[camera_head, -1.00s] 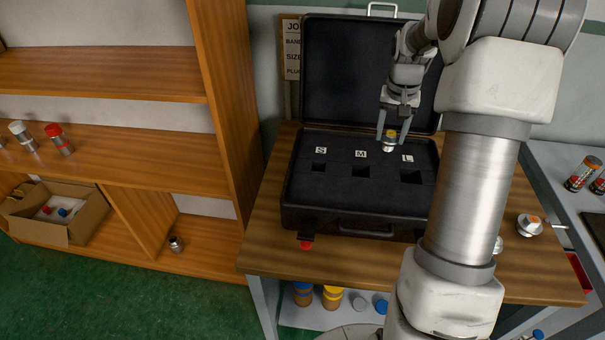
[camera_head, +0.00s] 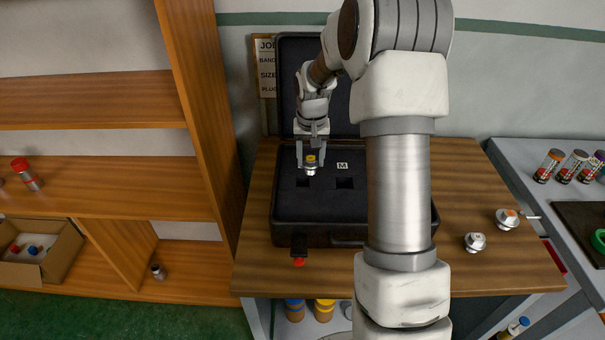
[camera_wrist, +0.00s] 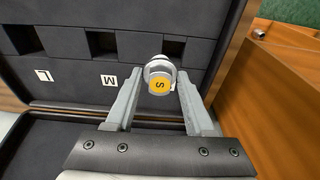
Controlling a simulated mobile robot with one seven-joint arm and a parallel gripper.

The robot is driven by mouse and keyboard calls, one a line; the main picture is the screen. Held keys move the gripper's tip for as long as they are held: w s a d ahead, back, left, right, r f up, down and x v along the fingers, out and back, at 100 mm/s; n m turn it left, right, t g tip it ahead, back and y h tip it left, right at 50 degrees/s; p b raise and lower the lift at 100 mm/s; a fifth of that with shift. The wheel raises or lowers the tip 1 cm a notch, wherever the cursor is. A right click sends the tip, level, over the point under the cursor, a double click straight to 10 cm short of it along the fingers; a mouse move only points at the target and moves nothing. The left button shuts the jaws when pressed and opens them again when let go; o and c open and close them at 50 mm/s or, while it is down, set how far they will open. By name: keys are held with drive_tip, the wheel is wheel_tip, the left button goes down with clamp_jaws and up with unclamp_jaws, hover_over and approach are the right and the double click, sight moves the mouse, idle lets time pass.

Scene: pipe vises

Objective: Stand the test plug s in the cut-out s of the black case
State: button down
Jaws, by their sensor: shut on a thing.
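My gripper (camera_head: 310,163) is shut on test plug s (camera_head: 310,168), a silver plug with a yellow top. In the wrist view the yellow top of test plug s (camera_wrist: 159,86) shows the letter s between my fingers. The plug is held above the foam of the open black case (camera_head: 330,222), close to the left square cut-out s (camera_head: 304,182). In the wrist view cut-out s (camera_wrist: 173,50) lies partly behind the plug. The S label is not visible now. The cut-out by the M label (camera_head: 344,182) is empty.
The raised case lid (camera_head: 290,90) stands behind my arm. Two silver plugs (camera_head: 475,242) lie on the wooden table (camera_head: 465,190) at the right. A shelf unit (camera_head: 195,110) stands close at the left. My arm hides the right part of the case.

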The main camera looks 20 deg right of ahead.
drive_tip(key=shift+w+a+f, duration=0.25)
drive_tip(key=shift+a+f, duration=0.35)
drive_tip(key=shift+a, duration=0.35)
drive_tip(key=shift+f, duration=2.05)
drive_tip(key=shift+f, duration=0.1)
